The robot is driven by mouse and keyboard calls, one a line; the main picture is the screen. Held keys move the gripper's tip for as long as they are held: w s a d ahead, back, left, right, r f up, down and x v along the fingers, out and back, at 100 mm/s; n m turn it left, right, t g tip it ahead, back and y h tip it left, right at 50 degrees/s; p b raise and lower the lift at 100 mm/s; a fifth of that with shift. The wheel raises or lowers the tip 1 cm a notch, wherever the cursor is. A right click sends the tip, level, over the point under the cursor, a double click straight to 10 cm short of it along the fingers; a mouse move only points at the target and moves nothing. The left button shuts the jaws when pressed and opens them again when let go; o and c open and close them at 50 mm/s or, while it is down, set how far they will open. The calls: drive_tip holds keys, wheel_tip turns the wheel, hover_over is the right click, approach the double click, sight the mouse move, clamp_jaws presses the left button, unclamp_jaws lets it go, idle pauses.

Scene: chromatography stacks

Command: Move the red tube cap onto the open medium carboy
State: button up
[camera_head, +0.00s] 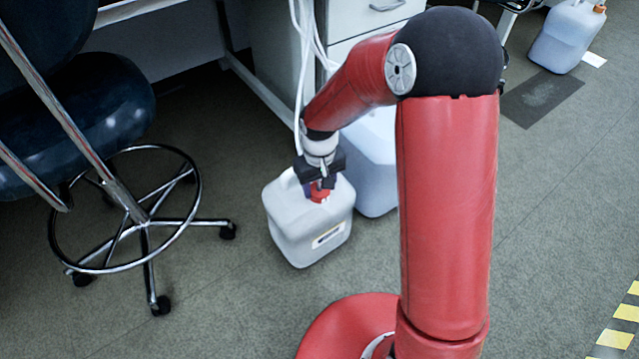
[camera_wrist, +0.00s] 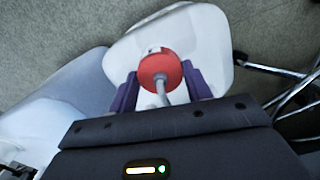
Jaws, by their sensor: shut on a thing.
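The red tube cap (camera_head: 319,195) is between the fingers of my gripper (camera_head: 318,187), at the top of a white carboy (camera_head: 300,232) with a label on its side. In the wrist view the round red cap (camera_wrist: 160,68) is gripped between two purple fingers (camera_wrist: 160,88), with a grey tube running from it towards my wrist. The white carboy (camera_wrist: 205,35) lies behind and below the cap there. The carboy's mouth is hidden by the cap and gripper, so I cannot tell whether the cap is seated or just above it.
A larger bluish carboy (camera_head: 374,185) stands close behind. White tubes (camera_head: 302,60) hang beside a drawer cabinet (camera_head: 365,15). A wheeled stool (camera_head: 140,215) stands at left. Another carboy (camera_head: 567,36) stands far right. Floor in front is clear.

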drive_tip(key=o, duration=1.1)
drive_tip(key=shift+c, duration=0.2)
drive_tip(key=shift+o, duration=0.4)
drive_tip(key=o, duration=0.3)
drive_tip(key=shift+r+p, duration=2.75)
drive_tip(key=shift+r, duration=0.75)
